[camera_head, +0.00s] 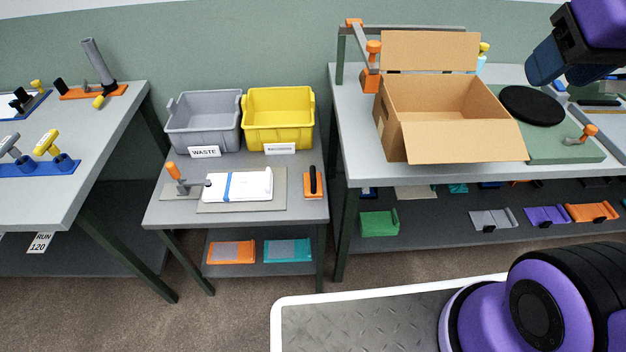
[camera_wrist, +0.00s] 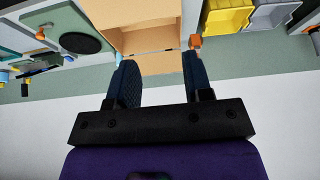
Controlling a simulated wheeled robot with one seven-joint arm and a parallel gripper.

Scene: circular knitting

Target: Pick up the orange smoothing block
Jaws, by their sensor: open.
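An orange block with a black handle (camera_head: 313,183), which looks like the smoothing block, lies on the right side of the small middle table (camera_head: 290,213). My gripper (camera_head: 543,66) is at the upper right of the head view, above the right workbench and far from the block. In the wrist view my gripper (camera_wrist: 158,62) has its two dark blue fingers apart with nothing between them. I cannot make out the block in the wrist view.
A white pad with a blue band (camera_head: 240,185) and an orange-handled tool (camera_head: 175,177) lie left of the block. Grey (camera_head: 204,122) and yellow (camera_head: 279,118) bins stand behind. An open cardboard box (camera_head: 440,110) stands on the right workbench, between my gripper and the small table.

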